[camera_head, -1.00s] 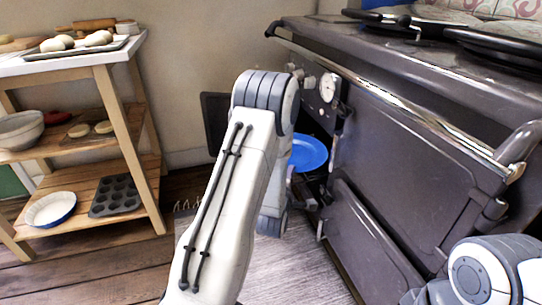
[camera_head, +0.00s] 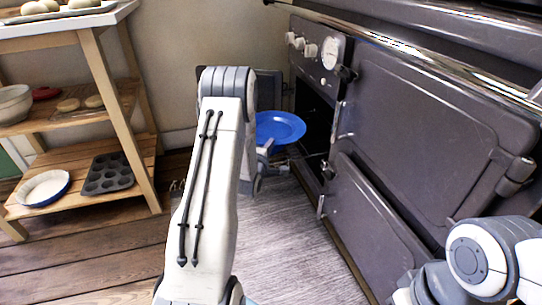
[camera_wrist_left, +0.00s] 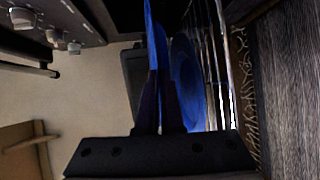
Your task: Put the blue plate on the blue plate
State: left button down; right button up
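A blue plate (camera_head: 281,125) is held out flat at the oven's open left compartment in the head view. My left gripper (camera_head: 266,150) is at its near edge, largely hidden behind my arm. In the left wrist view the held plate (camera_wrist_left: 154,45) shows nearly edge-on, with the left gripper (camera_wrist_left: 160,105) shut on its rim. A second blue plate (camera_wrist_left: 188,82) lies beyond and below it, beside wire rack bars (camera_wrist_left: 216,60); the two look apart. This second plate cannot be made out in the head view. My right gripper is out of view.
The dark stove (camera_head: 420,130) fills the right side, its small door (camera_head: 270,85) open behind my left arm. A wooden shelf (camera_head: 120,100) at left holds a muffin tin (camera_head: 107,175) and a white dish with a blue rim (camera_head: 43,188). Floor in front is clear.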

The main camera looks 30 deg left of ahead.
pick_arm(q)
jog(key=shift+f+b, duration=0.6)
jog(key=shift+f, duration=0.7)
jog(key=shift+f, duration=0.25)
jog(key=c, duration=1.4)
grip_release()
jog(key=shift+f, duration=0.1)
jog(key=shift+o, duration=0.4)
